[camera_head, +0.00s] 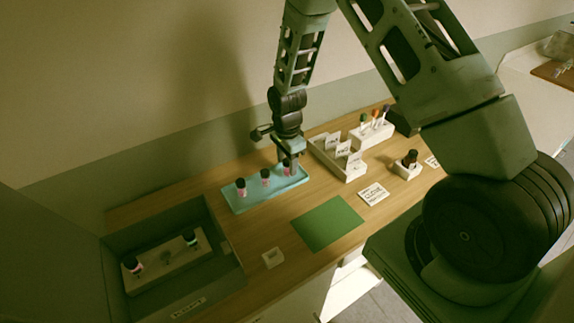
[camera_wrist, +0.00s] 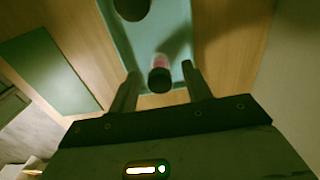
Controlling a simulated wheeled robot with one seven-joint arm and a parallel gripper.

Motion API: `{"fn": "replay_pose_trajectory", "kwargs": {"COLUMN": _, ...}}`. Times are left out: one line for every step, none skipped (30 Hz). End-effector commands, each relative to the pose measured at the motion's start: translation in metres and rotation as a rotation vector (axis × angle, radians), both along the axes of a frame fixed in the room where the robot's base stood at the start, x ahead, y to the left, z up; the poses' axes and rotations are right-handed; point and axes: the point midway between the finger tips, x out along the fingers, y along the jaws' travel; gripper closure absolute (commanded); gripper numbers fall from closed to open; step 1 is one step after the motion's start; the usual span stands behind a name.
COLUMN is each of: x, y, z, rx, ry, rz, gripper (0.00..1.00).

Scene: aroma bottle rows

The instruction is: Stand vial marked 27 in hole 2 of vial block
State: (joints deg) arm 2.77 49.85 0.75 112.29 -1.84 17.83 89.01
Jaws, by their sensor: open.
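Three dark-capped vials with pink bodies stand on a teal tray (camera_head: 262,199): a left one (camera_head: 241,187), a middle one (camera_head: 265,177) and a right one (camera_head: 286,168). Their markings are too small to read, so I cannot tell which is 27. My gripper (camera_head: 291,168) is down at the right vial. In the wrist view my gripper (camera_wrist: 160,74) is open, with a vial (camera_wrist: 159,77) between or just beyond its fingertips. A long pale block (camera_head: 165,264), likely the vial block, lies in a grey bay at left, holding two vials (camera_head: 132,265) (camera_head: 190,238). Its hole numbers are unreadable.
A green mat (camera_head: 328,223) lies mid-table, beside a lettered card (camera_head: 373,194) and a small white piece (camera_head: 272,258). A white rack with cards (camera_head: 345,172), a white holder with coloured tops (camera_head: 372,138) and a small block with a dark bottle (camera_head: 408,168) stand right.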

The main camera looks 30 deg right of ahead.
Motion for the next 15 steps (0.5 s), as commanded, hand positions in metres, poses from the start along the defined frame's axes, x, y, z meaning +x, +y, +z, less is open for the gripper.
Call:
{"fn": "replay_pose_trajectory", "kwargs": {"x": 0.0001, "y": 0.0000, "z": -0.0004, "rx": 0.000, "ry": 0.000, "rz": 0.000, "gripper": 0.51}}
{"fn": "replay_pose_trajectory", "kwargs": {"x": 0.0001, "y": 0.0000, "z": -0.0004, "rx": 0.000, "ry": 0.000, "rz": 0.000, "gripper": 0.51}}
{"fn": "replay_pose_trajectory", "kwargs": {"x": 0.0001, "y": 0.0000, "z": -0.0004, "rx": 0.000, "ry": 0.000, "rz": 0.000, "gripper": 0.51}}
{"fn": "replay_pose_trajectory", "kwargs": {"x": 0.0001, "y": 0.0000, "z": -0.0004, "rx": 0.000, "ry": 0.000, "rz": 0.000, "gripper": 0.51}}
{"fn": "replay_pose_trajectory", "kwargs": {"x": 0.0001, "y": 0.0000, "z": -0.0003, "rx": 0.000, "ry": 0.000, "rz": 0.000, "gripper": 0.51}}
{"fn": "replay_pose_trajectory", "kwargs": {"x": 0.0000, "y": 0.0000, "z": -0.0003, "rx": 0.000, "ry": 0.000, "rz": 0.000, "gripper": 0.62}}
{"fn": "replay_pose_trajectory", "kwargs": {"x": 0.0000, "y": 0.0000, "z": -0.0003, "rx": 0.000, "ry": 0.000, "rz": 0.000, "gripper": 0.70}}
{"fn": "replay_pose_trajectory", "kwargs": {"x": 0.0000, "y": 0.0000, "z": -0.0002, "rx": 0.000, "ry": 0.000, "rz": 0.000, "gripper": 0.79}}
{"fn": "replay_pose_trajectory", "kwargs": {"x": 0.0000, "y": 0.0000, "z": -0.0002, "rx": 0.000, "ry": 0.000, "rz": 0.000, "gripper": 0.90}}
{"fn": "replay_pose_trajectory", "kwargs": {"x": 0.0000, "y": 0.0000, "z": -0.0002, "rx": 0.000, "ry": 0.000, "rz": 0.000, "gripper": 0.98}}
{"fn": "replay_pose_trajectory", "kwargs": {"x": 0.0000, "y": 0.0000, "z": -0.0002, "rx": 0.000, "ry": 0.000, "rz": 0.000, "gripper": 0.98}}
{"fn": "replay_pose_trajectory", "kwargs": {"x": 0.0000, "y": 0.0000, "z": -0.0001, "rx": 0.000, "ry": 0.000, "rz": 0.000, "gripper": 0.98}}
{"fn": "replay_pose_trajectory", "kwargs": {"x": 0.0000, "y": 0.0000, "z": -0.0001, "rx": 0.000, "ry": 0.000, "rz": 0.000, "gripper": 0.98}}
{"fn": "replay_pose_trajectory", "kwargs": {"x": -0.0001, "y": 0.0000, "z": -0.0001, "rx": 0.000, "ry": 0.000, "rz": 0.000, "gripper": 0.98}}
{"fn": "replay_pose_trajectory", "kwargs": {"x": -0.0001, "y": 0.0000, "z": -0.0001, "rx": 0.000, "ry": 0.000, "rz": 0.000, "gripper": 0.98}}
